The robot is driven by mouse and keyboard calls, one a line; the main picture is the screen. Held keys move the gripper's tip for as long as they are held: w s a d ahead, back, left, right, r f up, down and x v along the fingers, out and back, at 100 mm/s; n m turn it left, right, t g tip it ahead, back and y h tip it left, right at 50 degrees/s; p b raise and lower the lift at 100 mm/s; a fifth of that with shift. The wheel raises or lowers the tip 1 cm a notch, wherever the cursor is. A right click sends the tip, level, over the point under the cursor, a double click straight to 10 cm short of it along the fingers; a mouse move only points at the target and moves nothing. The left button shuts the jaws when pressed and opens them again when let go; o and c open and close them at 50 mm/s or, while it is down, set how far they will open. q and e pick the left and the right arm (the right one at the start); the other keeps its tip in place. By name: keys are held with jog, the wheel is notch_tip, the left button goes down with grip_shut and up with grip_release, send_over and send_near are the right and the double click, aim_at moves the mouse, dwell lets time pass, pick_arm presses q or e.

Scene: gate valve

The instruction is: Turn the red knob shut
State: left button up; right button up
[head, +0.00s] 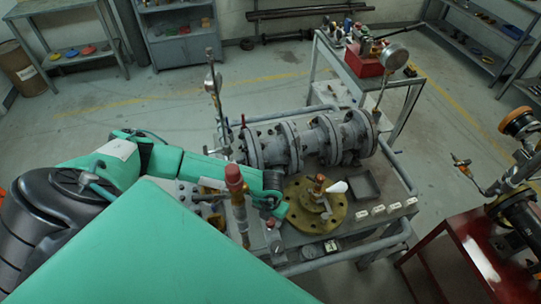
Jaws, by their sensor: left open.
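A red knob (233,175) tops an upright brass-coloured stem at the front left of the workbench. My left arm comes in from the left and passes behind the knob. My left gripper (272,203) is open, just right of the knob and a little lower. It seems apart from the knob, though the depth between them is hard to judge. Its fingers are small and partly hidden. A round yellow-brass flange (322,219) with a small copper-coloured fitting and a white handle lies just right of the gripper. My right gripper is not in view.
A large grey flanged pipe valve (300,142) fills the back of the bench, with gauges on upright stems at both ends. A shallow dark tray (364,186) lies right of the flange. A red stand (470,255) is at the right. Open floor lies behind.

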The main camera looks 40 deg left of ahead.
aim_at(271, 224)
pick_arm(q)
jog(key=shift+f, duration=1.15)
jog(key=shift+c, duration=0.2)
jog(key=c, duration=0.9)
